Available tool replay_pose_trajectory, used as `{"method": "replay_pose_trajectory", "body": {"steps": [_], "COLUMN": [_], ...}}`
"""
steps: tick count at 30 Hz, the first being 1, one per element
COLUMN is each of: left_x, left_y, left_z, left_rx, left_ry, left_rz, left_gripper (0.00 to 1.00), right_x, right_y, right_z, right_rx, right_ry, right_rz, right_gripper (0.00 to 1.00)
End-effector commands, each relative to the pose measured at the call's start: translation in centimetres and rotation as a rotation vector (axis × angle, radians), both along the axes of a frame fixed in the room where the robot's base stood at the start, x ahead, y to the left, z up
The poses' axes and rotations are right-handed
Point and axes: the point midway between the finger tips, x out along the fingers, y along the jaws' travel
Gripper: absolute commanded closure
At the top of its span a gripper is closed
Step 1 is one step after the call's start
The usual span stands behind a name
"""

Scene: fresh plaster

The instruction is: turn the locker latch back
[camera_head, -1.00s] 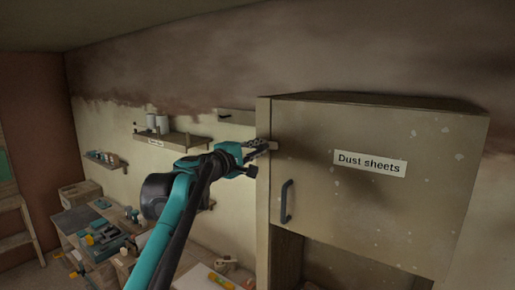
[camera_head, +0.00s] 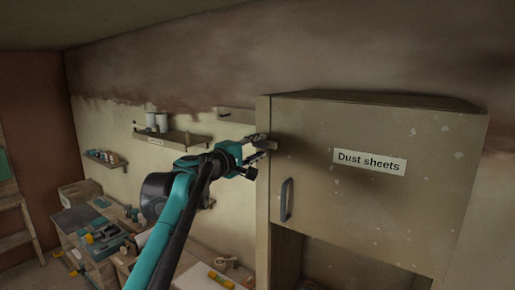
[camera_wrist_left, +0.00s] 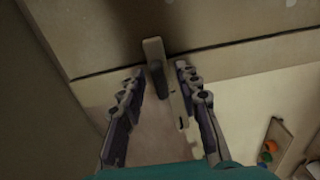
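The locker (camera_head: 440,210) carries a "Dust sheets" label (camera_head: 370,162) and a dark handle (camera_head: 286,200). Its upper door is shut. In the left wrist view the latch is a pale narrow bar (camera_wrist_left: 153,48) with a dark knob (camera_wrist_left: 157,78). The bar lies across the seam between door and frame. My left gripper (camera_head: 264,142) is at the door's upper left edge. Its fingers (camera_wrist_left: 157,85) are open on either side of the latch, with gaps visible. In the head view the gripper largely hides the latch. My right gripper is not in view.
A wall shelf (camera_head: 172,136) with tins is behind my left arm. A cluttered workbench (camera_head: 95,240) stands at lower left. The locker's lower part (camera_head: 310,262) is an open compartment. The space before the door is clear.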

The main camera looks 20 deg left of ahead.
Motion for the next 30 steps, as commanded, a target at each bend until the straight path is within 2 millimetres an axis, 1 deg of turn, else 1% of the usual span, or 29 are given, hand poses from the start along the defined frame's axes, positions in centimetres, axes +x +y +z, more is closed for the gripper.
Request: {"method": "replay_pose_trajectory", "body": {"steps": [5,8,11,15,21,25,30], "left_x": [-0.1,-0.9,-2.5,-5.5,-9.2,-10.7,-11.3], "left_y": [0.1,0.4,1.0,2.1,3.5,3.9,4.1], "left_z": [0.0,0.1,0.1,0.0,0.0,0.0,0.0], "left_rx": [-0.001,-0.001,-0.001,-0.001,0.000,0.000,0.000], "left_ry": [0.000,0.000,0.000,0.000,0.000,0.000,0.000], "left_rz": [0.001,0.002,0.003,0.004,0.003,0.002,0.000], "left_gripper": [0.67,0.67,0.67,0.67,0.67,0.67,0.67], "right_x": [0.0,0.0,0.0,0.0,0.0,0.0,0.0], "right_y": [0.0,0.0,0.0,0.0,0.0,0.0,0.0], "right_z": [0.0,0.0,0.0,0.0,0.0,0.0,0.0], "right_rx": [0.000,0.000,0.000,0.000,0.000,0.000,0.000], "right_ry": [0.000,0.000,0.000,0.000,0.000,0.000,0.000], "right_rz": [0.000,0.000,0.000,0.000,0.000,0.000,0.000], "right_gripper": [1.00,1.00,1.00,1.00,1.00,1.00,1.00]}}
